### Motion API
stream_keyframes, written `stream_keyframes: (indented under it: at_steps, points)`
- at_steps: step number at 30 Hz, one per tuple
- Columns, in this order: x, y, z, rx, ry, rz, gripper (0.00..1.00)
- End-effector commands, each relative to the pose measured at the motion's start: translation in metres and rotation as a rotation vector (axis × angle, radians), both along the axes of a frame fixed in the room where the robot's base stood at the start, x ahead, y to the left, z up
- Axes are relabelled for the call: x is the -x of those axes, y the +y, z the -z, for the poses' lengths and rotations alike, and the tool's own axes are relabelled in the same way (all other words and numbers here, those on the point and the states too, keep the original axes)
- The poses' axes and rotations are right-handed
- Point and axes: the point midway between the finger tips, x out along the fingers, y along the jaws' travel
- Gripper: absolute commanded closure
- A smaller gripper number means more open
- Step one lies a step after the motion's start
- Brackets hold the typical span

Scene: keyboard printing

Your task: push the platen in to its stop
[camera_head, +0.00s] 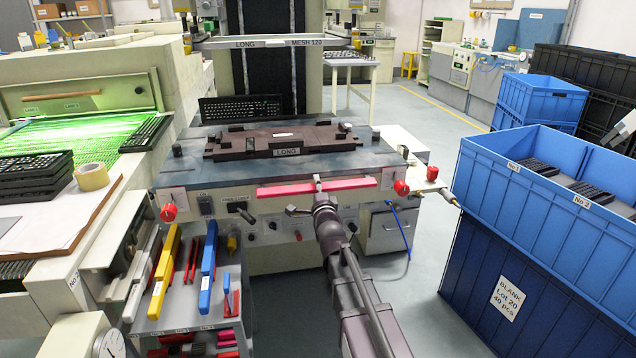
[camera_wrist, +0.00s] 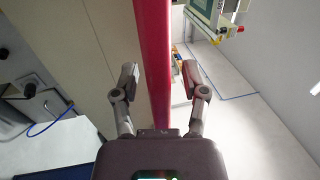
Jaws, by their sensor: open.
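The platen (camera_head: 225,178) is the grey-blue plate at the front of the printing machine and bears a dark fixture (camera_head: 285,141) labelled LONG. A pink-red bar (camera_head: 275,189) runs across the platen's front edge. In the wrist view the red bar (camera_wrist: 154,60) passes between the two spread fingers of my gripper (camera_wrist: 160,82). The fingers are open; whether either touches the bar I cannot tell. My gripper hides a small part of the bar in the head view.
A red knob (camera_head: 168,212) is at the machine's front left and another (camera_head: 401,188) at its front right. A screen frame (camera_head: 277,42) marked LONG, MESH 120 is above the platen. A tool cart (camera_head: 190,318) stands left, blue crates (camera_head: 540,225) right.

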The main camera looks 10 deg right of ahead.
Motion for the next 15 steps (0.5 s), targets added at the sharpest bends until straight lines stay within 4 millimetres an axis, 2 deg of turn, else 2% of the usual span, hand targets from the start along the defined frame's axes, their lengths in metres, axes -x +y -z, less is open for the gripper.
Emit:
stream_keyframes:
  at_steps: [10, 11, 15]
  points:
    - [-0.001, -0.0063, -0.0004, 0.001, 0.0, 0.007, 0.43]
    - [-0.0009, -0.0066, -0.0004, 0.001, 0.0, 0.007, 0.46]
    - [-0.0009, -0.0074, -0.0005, 0.0, 0.0, 0.008, 0.87]
